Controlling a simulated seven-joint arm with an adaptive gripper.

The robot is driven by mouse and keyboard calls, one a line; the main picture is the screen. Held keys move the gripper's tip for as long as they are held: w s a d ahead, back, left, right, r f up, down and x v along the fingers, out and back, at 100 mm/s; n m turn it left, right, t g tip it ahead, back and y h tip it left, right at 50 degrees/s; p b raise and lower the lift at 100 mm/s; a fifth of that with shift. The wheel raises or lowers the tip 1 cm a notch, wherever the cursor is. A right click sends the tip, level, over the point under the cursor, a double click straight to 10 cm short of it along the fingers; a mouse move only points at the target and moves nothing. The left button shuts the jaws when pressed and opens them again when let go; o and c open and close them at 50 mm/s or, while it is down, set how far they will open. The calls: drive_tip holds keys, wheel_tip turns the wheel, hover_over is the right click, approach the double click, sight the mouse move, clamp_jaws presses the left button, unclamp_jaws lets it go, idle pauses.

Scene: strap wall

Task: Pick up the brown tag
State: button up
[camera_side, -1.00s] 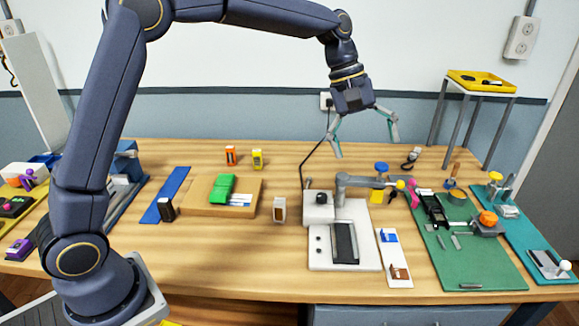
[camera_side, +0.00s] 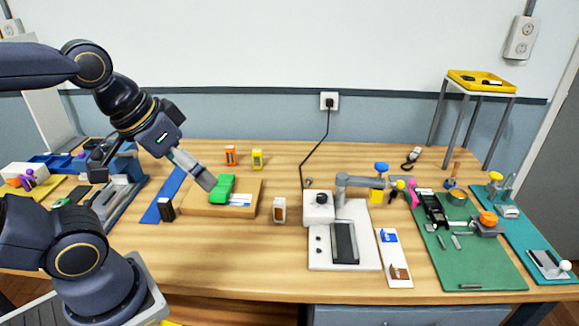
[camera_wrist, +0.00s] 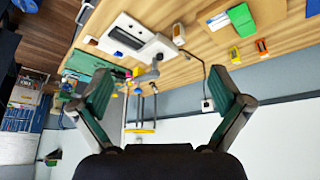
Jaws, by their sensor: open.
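The brown tag (camera_side: 399,273) lies at the front end of a narrow white plate (camera_side: 393,254), in front of a blue tag (camera_side: 389,236) on the same plate. My gripper (camera_side: 206,181) is far to the left of it in the side view, in front of or above the wooden board with the green block; the height is hard to judge. In the wrist view my gripper (camera_wrist: 166,98) has its two fingers wide apart with nothing between them.
A white machine base (camera_side: 318,250) with a grey arm stands left of the plate. A green mat (camera_side: 470,268) with tools lies to its right. The wooden board (camera_side: 192,208) carries a green block (camera_side: 223,184). The table front between board and machine is mostly clear.

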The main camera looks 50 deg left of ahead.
drive_tip(key=shift+w+r+m, duration=0.15)
drive_tip(key=shift+r+m, duration=0.05)
drive_tip(key=shift+m, duration=0.1)
drive_tip(key=shift+c, duration=0.3)
drive_tip(key=c, duration=1.7)
drive_tip(key=shift+o, duration=0.2)
